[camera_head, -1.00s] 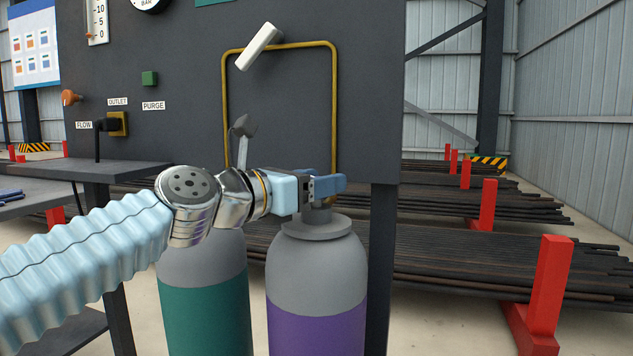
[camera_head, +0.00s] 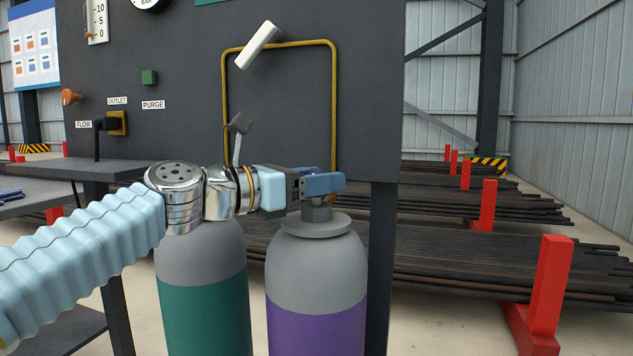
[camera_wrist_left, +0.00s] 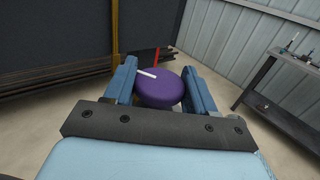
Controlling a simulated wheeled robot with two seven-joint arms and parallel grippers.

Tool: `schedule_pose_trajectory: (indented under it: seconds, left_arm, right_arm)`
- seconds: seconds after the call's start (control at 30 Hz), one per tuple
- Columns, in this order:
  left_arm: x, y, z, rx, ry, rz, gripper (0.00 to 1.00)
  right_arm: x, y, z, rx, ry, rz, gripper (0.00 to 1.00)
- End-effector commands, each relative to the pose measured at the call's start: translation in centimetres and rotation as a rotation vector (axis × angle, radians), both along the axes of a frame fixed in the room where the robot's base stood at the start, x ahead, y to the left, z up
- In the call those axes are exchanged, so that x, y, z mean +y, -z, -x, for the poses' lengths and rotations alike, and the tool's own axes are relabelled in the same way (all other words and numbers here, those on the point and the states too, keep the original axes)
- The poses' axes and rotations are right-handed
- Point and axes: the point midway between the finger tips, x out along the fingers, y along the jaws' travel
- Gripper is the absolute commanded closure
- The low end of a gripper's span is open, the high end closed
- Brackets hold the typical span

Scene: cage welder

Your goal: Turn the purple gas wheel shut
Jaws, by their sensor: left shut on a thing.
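The purple gas wheel (camera_wrist_left: 160,88) is a round disc with a white stripe, seen in the left wrist view between the two blue fingers. My left gripper (camera_head: 325,184) is at the top of the gas cylinder with the purple band (camera_head: 317,322), its fingers shut on the wheel from the left. In the head view the fingers hide the wheel; the grey neck and collar (camera_head: 316,225) show below them. My right gripper is not in view.
A cylinder with a green band (camera_head: 204,315) stands just left, under my wrist. A dark panel (camera_head: 285,110) with a yellow pipe rises behind. Racks of dark rods (camera_head: 450,265) with red posts lie to the right.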

Motion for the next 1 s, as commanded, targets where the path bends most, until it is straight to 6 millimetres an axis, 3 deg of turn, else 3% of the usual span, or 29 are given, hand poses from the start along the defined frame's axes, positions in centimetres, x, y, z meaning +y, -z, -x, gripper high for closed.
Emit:
schedule_pose_trajectory:
  seconds: [0.4,0.6,1.0]
  left_arm:
    - [0.1,-0.6,-0.2,0.006,0.321,0.000,0.75]
    - [0.1,-0.5,-0.1,0.004,0.429,0.000,0.75]
    - [0.0,-0.1,0.0,0.001,0.509,0.000,0.75]
  right_arm:
    - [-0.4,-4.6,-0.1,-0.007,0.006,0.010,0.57]
    - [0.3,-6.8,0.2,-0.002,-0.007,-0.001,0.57]
    - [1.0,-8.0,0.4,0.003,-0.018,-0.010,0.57]
